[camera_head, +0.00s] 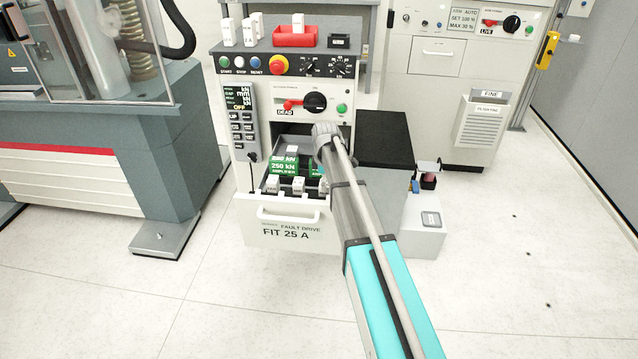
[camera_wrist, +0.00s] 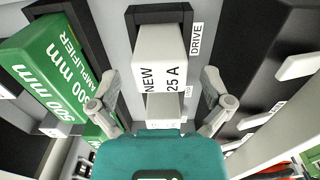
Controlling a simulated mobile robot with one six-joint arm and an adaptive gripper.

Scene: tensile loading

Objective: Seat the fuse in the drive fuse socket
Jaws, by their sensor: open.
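In the wrist view, a white fuse (camera_wrist: 160,62) marked NEW 25 A stands with its far end within the black frame of the socket (camera_wrist: 133,20) labelled DRIVE. How deep it sits I cannot tell. My gripper (camera_wrist: 162,105) is open, with one finger on each side of the fuse's near end and gaps showing between. My fingertips and the drive socket are hidden there behind the arm.
A green amplifier module (camera_wrist: 45,75) stands close left of the fuse. White fuses (camera_head: 298,186) show in the open drawer. The cabinet's red-handled switch (camera_head: 314,103) points to DEAD. A red tray (camera_head: 294,40) and several white fuses (camera_head: 229,32) stand on top.

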